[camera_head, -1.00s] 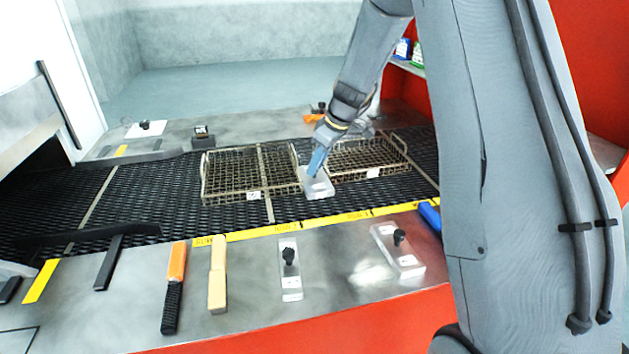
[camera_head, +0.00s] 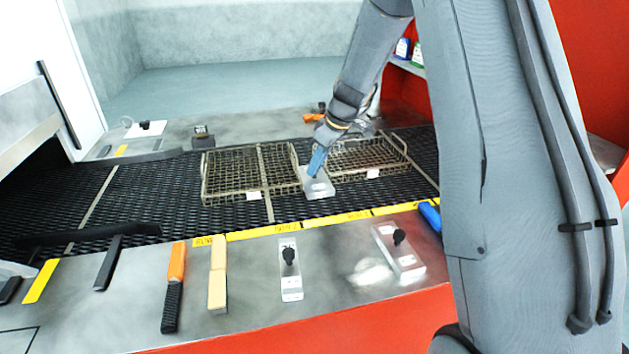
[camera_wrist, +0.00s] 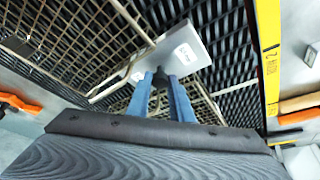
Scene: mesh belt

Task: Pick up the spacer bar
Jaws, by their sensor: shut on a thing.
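The spacer bar (camera_head: 319,188) is a pale grey metal block between the two wire baskets on the black mesh belt. It also shows in the wrist view (camera_wrist: 190,45) with a white label on its face. My gripper (camera_head: 314,172) reaches down to it from above with blue fingers. Whether the bar's underside touches the belt cannot be told.
A left wire basket (camera_head: 205,190) and a right wire basket (camera_head: 403,146) stand close on both sides of the bar. On the front metal ledge (camera_head: 340,290) lie two similar knobbed blocks, an orange-handled brush (camera_head: 177,264) and a tan-handled tool (camera_head: 217,290). Yellow strips line the belt's front edge.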

